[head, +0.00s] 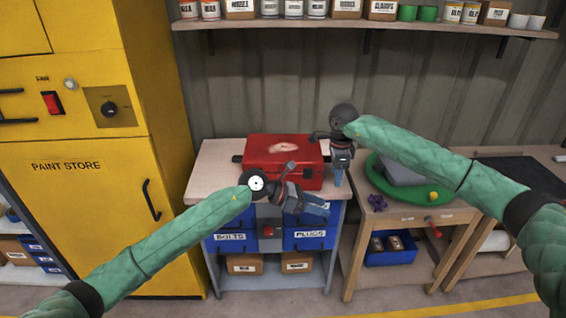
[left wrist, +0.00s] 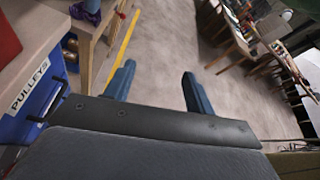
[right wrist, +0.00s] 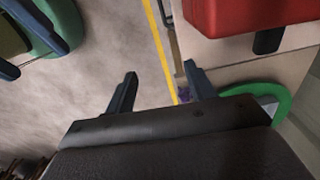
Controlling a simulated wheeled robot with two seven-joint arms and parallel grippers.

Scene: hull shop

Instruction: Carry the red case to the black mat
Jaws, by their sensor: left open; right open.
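The red case (head: 262,146) lies on the light top of the blue-drawered bench in the head view, with dark grips at its ends. Its edge also shows in the right wrist view (right wrist: 240,14). My left gripper (head: 318,212) is open and empty in front of the case's right part, hiding some of its front. My right gripper (head: 341,178) is open and empty by the case's right end. Neither gripper holds the case. A flat black sheet, which looks like the black mat (head: 512,170), lies on the table at the far right.
Between the case and the mat, a wooden table carries a round green tray (head: 376,178) with a grey block (head: 398,168) on it. A small purple thing (head: 377,202) is at its front edge. The yellow paint store (head: 80,185) stands at the left. A loaded shelf (head: 360,27) runs above.

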